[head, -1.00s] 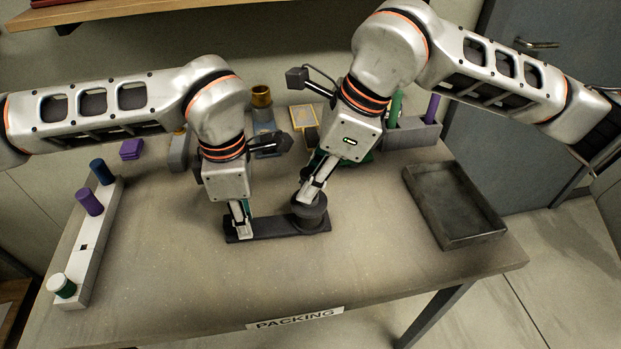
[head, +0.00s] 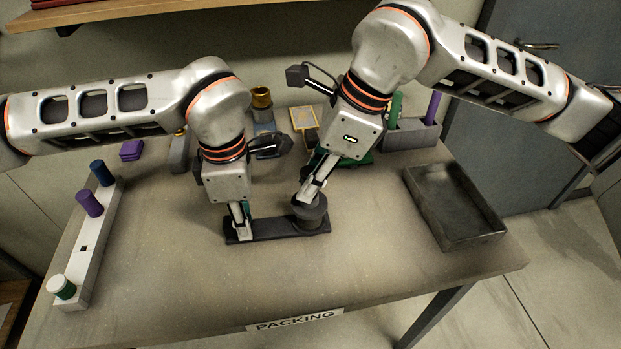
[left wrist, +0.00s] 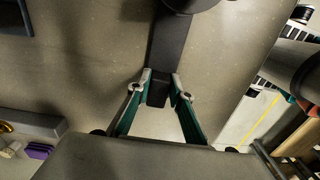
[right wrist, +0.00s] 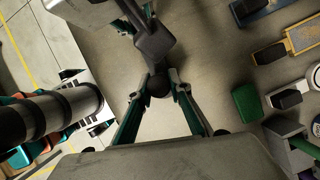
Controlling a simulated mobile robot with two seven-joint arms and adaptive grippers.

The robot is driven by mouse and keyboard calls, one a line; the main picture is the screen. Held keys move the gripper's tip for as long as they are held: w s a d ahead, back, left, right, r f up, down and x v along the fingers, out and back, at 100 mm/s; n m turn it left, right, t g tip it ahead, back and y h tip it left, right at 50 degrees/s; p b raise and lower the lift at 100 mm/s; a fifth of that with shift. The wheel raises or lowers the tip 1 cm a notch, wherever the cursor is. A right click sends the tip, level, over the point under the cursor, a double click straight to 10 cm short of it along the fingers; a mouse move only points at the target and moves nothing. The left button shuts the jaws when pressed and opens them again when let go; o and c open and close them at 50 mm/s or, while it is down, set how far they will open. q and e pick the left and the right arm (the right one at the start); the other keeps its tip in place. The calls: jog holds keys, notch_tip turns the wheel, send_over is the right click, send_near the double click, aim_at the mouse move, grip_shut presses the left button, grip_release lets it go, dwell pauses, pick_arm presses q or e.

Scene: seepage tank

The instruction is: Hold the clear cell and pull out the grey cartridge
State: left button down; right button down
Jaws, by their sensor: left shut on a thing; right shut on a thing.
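A dark grey flat bar (head: 270,228) lies on the table with a dark round stepped body (head: 311,212) at its right end. I see no clearly transparent cell; these dark parts are all that shows there. My left gripper (head: 241,232) is shut on the bar's left end. In the left wrist view the bar (left wrist: 169,50) runs from between the fingertips (left wrist: 160,88) up to the round body. My right gripper (head: 303,198) is shut on a small dark knob (right wrist: 160,86) above the round body; the fingers partly hide the body's top.
A white block (head: 88,250) with blue, purple and green-banded pegs stands at left. An empty dark tray (head: 470,238) lies at right. A grey holder (head: 412,136) with green and purple rods stands behind. The front of the table (head: 370,265) is clear.

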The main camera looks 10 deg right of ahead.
aim_at(304, 170)
pick_arm(q)
jog(key=shift+s+a+f, duration=0.1)
jog(key=shift+s+f, duration=0.05)
jog(key=shift+f, duration=0.1)
pick_arm(e)
jog(key=shift+r, duration=2.1)
pick_arm(q)
jog(key=c, duration=1.7)
grip_release()
jog(key=shift+r, duration=0.25)
